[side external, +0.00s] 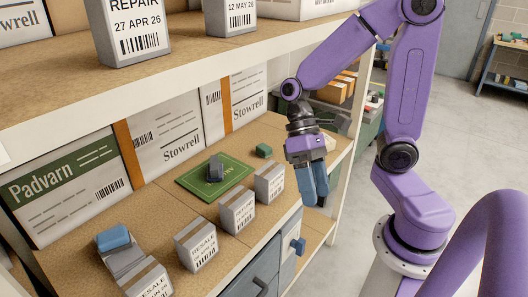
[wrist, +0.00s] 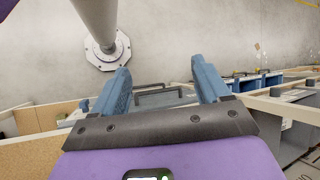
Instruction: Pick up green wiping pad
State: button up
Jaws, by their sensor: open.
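A small dark green block (side external: 263,151), which looks like the green wiping pad, lies on the brown shelf board toward the back, behind and right of a green mat (side external: 188,184). My gripper (side external: 314,198), with blue fingers, hangs pointing down near the front edge of the shelf, to the right of the pad and apart from it. In the wrist view my gripper (wrist: 162,70) is open, with nothing between its fingers. The pad is not visible in the wrist view.
A dark blue-grey object (side external: 215,168) lies on the mat. White boxes (side external: 238,210) line the shelf front; a blue block (side external: 113,238) rests on a grey item at left. An upper shelf (side external: 200,55) overhangs the back. The wrist view shows a grey post (wrist: 98,22) and floor.

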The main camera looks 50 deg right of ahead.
jog(key=w+d+r+m+t+y, duration=0.25)
jog(key=w+m+t+y, duration=0.25)
jog(key=w+m+y, duration=0.8)
jog(key=w+d+f+m+t+h, duration=0.1)
jog(key=w+d+m+t+h, duration=0.35)
jog(key=w+d+t, duration=0.7)
jog(key=w+d+f+m+t+h, duration=0.5)
jog(key=w+d+f+m+h, duration=0.2)
jog(key=d+f+m, duration=0.35)
jog(key=s+d+f+m+h, duration=0.1)
jog(key=d+f+m+h, duration=0.1)
jog(key=f+m, duration=0.1)
jog(key=s+d+f+m+g+h, duration=0.1)
jog(key=s+d+f+m+h, duration=0.1)
jog(key=d+f+m+h, duration=0.1)
jog(key=s+d+f+m+g+h, duration=0.1)
jog(key=d+f+m+h, duration=0.2)
jog(key=f+m, duration=0.2)
jog(key=shift+s+m, duration=0.4)
jog(key=shift+m, duration=0.2)
send_near(260, 147)
jog(key=x, duration=0.5)
jog(key=shift+d+f, duration=0.35)
jog(key=shift+f, duration=0.05)
jog(key=shift+d+x, duration=0.15)
jog(key=shift+x, duration=1.45)
jog(key=shift+d+x, duration=0.2)
jog(key=shift+x, duration=1.35)
